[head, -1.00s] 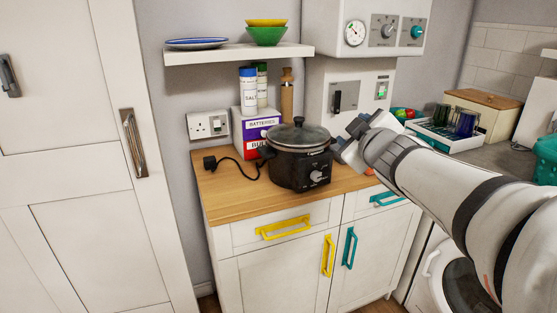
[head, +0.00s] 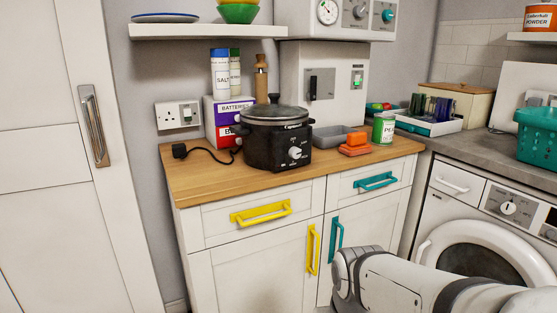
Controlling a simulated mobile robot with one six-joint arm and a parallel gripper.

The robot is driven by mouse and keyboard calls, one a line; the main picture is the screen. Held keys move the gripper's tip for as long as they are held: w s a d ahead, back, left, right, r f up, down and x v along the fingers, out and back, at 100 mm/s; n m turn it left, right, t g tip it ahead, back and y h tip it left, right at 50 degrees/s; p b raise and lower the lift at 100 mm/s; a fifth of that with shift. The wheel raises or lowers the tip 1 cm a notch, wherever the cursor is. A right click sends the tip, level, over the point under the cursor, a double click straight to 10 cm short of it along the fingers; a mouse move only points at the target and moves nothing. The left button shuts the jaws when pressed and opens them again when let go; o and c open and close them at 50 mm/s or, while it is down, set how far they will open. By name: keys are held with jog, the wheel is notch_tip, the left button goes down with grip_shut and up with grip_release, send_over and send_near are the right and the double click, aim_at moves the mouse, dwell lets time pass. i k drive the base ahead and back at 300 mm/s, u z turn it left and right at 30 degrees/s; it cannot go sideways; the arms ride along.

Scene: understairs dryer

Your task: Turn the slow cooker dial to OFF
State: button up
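The slow cooker (head: 270,137) is a black pot with a dark lid on the wooden worktop, left of the middle of the head view. Its dial (head: 295,153) is a pale knob on the lower front, facing right of centre. The dial's markings are too small to read, so I cannot tell its setting. My arm shows at the bottom right, low in front of the cabinet. My gripper is out of the picture, and nothing of mine touches the cooker.
On the worktop (head: 200,184), right of the cooker, are a grey tray (head: 333,136), an orange block-shaped object (head: 355,144) and a green-white can (head: 384,129). A black cable and plug (head: 180,151) lie left. A shelf (head: 205,31) hangs above. A washing machine (head: 480,240) stands right.

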aim_at(295, 152)
jog(key=z, duration=1.8)
jog(key=k, duration=1.05)
jog(key=u, duration=1.2)
jog(key=i, duration=1)
jog(key=u, duration=0.1)
